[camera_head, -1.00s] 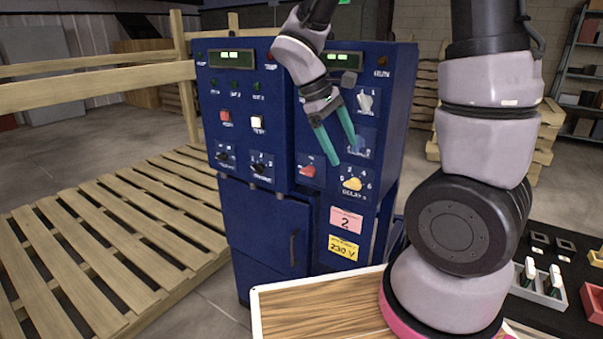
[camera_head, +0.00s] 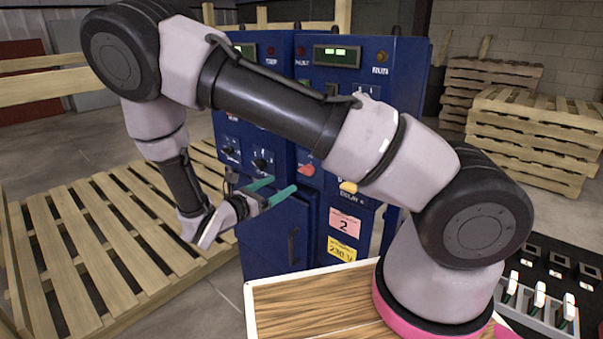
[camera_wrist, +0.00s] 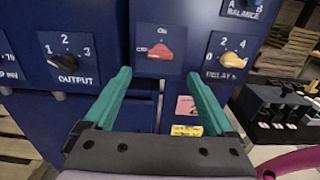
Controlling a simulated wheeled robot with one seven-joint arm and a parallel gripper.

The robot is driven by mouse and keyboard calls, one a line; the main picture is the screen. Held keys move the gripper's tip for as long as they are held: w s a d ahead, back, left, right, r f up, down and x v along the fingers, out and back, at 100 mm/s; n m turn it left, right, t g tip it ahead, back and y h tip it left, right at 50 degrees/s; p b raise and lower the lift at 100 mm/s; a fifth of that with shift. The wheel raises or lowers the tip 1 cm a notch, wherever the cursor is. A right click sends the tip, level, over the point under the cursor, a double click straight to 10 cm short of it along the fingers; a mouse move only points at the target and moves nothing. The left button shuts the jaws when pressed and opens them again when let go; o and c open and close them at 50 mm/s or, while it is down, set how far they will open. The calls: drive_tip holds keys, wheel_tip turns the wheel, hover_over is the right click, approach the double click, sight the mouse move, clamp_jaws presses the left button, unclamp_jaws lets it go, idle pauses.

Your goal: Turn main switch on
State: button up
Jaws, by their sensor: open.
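The red rotary switch (camera_head: 306,169) is on the front of the blue cabinet, low on its right-hand panel. My gripper (camera_head: 279,189) is open and empty, with two green fingers pointing at the cabinet, left of and below the switch in the head view. In the wrist view my gripper (camera_wrist: 158,77) has its fingertips either side of and below the switch, apart from it. My arm hides part of the upper panel.
A yellow knob (camera_wrist: 233,60) is right of the switch, and a black output knob (camera_wrist: 68,62) is left. A pink label (camera_head: 344,223) is below. A wooden pallet (camera_head: 110,250) lies left. A wood-topped table (camera_head: 300,305) stands in front.

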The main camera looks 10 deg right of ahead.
sight(303, 172)
drive_tip(key=x, duration=1)
drive_tip(key=shift+w+d, duration=0.15)
drive_tip(key=shift+d, duration=0.05)
drive_tip(key=c, duration=1.4)
